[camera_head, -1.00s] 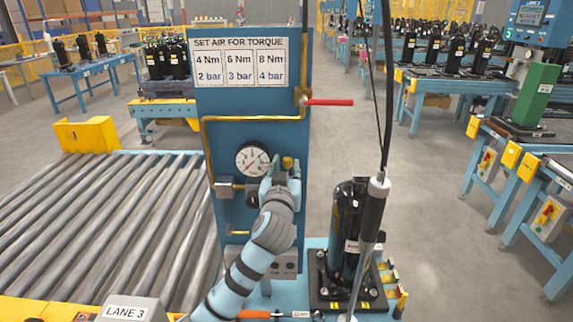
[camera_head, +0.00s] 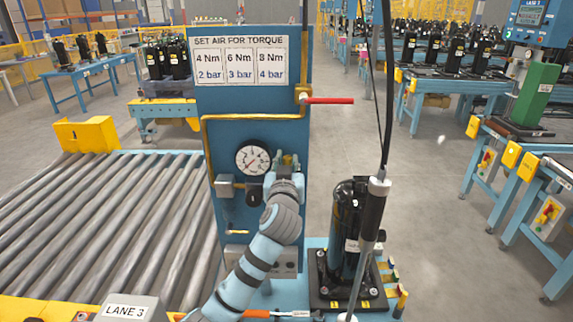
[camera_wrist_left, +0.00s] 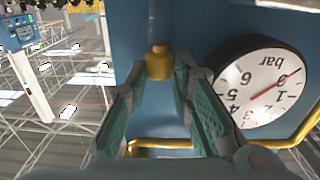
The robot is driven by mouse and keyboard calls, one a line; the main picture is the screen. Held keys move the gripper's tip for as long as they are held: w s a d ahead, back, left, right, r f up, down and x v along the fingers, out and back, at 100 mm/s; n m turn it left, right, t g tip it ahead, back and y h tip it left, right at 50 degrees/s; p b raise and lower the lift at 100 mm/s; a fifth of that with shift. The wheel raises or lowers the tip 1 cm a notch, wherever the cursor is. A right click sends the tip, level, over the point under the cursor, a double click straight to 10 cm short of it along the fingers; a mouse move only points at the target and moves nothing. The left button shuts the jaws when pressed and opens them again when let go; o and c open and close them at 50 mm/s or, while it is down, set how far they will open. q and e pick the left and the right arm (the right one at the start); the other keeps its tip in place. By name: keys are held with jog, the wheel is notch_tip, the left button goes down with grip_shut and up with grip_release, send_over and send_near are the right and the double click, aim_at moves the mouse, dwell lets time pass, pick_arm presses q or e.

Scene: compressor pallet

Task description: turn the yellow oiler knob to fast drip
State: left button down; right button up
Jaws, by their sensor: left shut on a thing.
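The yellow oiler knob (camera_wrist_left: 159,62) shows between the fingertips of my left gripper (camera_wrist_left: 162,72) in the left wrist view. The gripper is shut on it, with one finger on each side. In the head view my left gripper (camera_head: 287,165) is at the blue panel (camera_head: 225,115), just right of the pressure gauge (camera_head: 253,158). There the fingers hide most of the knob. How far the knob is turned cannot be told. My right gripper is not in view.
The gauge (camera_wrist_left: 265,85) sits close beside the fingers. A red valve lever (camera_head: 328,101) sticks out above right. A hanging tool with a dark grip (camera_head: 373,210) and a black compressor (camera_head: 346,225) stand right of my arm. A roller conveyor (camera_head: 100,220) lies left.

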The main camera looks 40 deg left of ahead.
pick_arm(q)
jog(key=shift+w+d+f+n+g+y+b, duration=0.1)
jog(key=shift+d+f+n+g+y+b, duration=0.05)
jog(key=shift+n+g+y+b, duration=0.4)
jog(key=n+g+y+b, duration=0.1)
jog(key=g+b, duration=0.1)
jog(key=n+g+y+b, duration=0.3)
jog(key=n+g+b, duration=0.1)
jog(key=b, duration=0.1)
jog(key=shift+w+d+y, duration=0.25)
jog(key=shift+w+y, duration=0.1)
jog(key=shift+w, duration=0.05)
jog(key=shift+n+g+y+b, duration=0.3)
jog(key=shift+n+g+b, duration=0.25)
jog(key=shift+g+b, duration=0.3)
jog(key=shift+r, duration=0.2)
jog(key=c, duration=1.7)
grip_release()
jog(key=shift+w, duration=0.1)
